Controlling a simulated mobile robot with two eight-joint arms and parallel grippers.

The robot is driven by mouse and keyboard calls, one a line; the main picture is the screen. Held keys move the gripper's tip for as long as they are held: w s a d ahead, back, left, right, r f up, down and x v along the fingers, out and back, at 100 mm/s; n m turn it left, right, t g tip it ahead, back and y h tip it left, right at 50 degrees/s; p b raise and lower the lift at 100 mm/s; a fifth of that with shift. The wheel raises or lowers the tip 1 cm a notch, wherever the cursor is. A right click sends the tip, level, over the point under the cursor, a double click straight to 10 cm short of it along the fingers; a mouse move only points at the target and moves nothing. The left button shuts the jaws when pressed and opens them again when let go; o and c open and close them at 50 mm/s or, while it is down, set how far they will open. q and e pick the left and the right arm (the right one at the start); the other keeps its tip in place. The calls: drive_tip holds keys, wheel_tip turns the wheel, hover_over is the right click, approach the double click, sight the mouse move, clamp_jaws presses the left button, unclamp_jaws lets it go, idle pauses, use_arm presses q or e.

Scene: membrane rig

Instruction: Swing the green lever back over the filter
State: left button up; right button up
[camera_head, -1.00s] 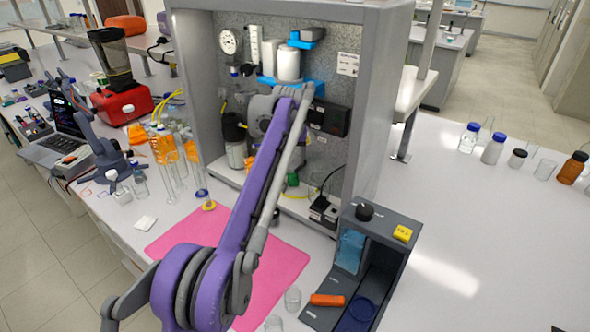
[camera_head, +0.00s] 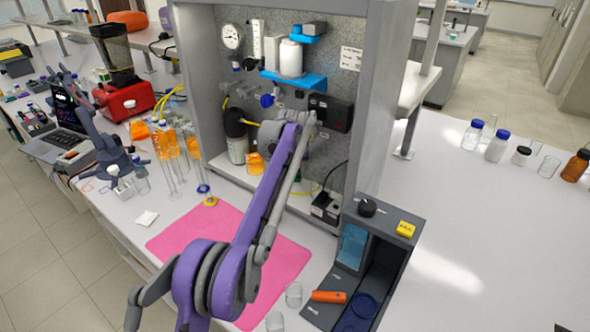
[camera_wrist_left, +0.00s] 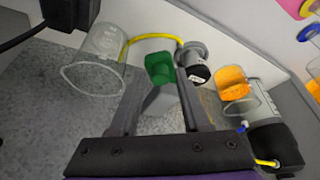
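The green lever (camera_wrist_left: 160,68) shows in the left wrist view, with its green end at the tips of my left gripper (camera_wrist_left: 160,80). The fingers stand apart on either side of it; whether they touch it I cannot tell. A grey piece lies between the fingers below the green end. Just right of the lever is a grey round fitting (camera_wrist_left: 193,54) with a black-and-white part; I cannot tell whether this is the filter. In the head view my purple left arm reaches into the grey cabinet (camera_head: 382,100), hiding the lever and its own fingertips. My right gripper is not in view.
A clear beaker (camera_wrist_left: 95,60) stands close left of my fingers, and a yellow tube (camera_wrist_left: 150,37) runs behind the lever. A beaker with orange contents (camera_wrist_left: 234,90) is to the right. The pink mat (camera_head: 285,262) in front of the cabinet is largely bare.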

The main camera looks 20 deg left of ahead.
use_arm(q)
clamp_jaws()
